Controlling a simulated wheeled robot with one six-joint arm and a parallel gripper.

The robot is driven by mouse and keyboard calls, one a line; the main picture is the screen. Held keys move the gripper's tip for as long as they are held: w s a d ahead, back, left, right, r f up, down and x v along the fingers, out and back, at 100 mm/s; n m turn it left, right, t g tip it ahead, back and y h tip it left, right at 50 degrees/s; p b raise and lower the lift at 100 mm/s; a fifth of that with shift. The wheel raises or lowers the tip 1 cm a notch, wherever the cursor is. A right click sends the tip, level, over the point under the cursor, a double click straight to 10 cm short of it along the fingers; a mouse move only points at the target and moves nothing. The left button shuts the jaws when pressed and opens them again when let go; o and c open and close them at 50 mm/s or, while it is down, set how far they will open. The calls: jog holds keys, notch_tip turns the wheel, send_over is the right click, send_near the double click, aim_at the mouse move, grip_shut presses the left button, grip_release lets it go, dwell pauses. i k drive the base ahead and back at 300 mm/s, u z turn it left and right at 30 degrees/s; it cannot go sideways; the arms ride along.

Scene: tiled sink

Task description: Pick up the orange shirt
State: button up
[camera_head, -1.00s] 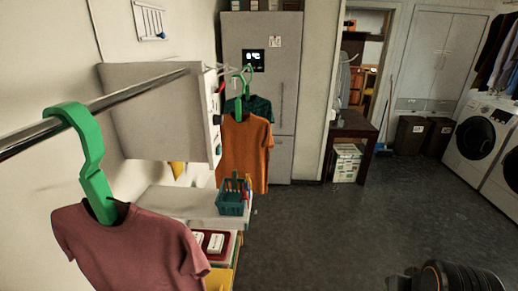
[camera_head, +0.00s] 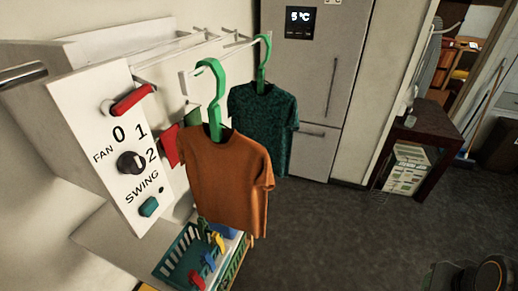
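The orange shirt (camera_head: 222,180) hangs on a green hanger (camera_head: 211,98) in the middle of the view. The hanger's hook is up at the white rack rods (camera_head: 178,52) that stick out from the wall unit. The shirt hangs freely, with its lower edge just above and partly in front of a basket of clothespins. A dark green patterned shirt (camera_head: 263,122) hangs behind and to the right on another green hanger (camera_head: 263,65). My gripper is not in view.
A white control panel (camera_head: 112,150) with fan knob and switches stands left of the shirt. A teal basket (camera_head: 172,262) with coloured clothespins sits below on a shelf (camera_head: 95,245). A grey fridge (camera_head: 335,70) and dark table (camera_head: 425,130) stand behind. Floor to the right (camera_head: 350,235) is open.

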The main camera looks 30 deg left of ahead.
aim_at(230, 176)
jog(key=i, duration=0.9)
jog(key=u, duration=2.55)
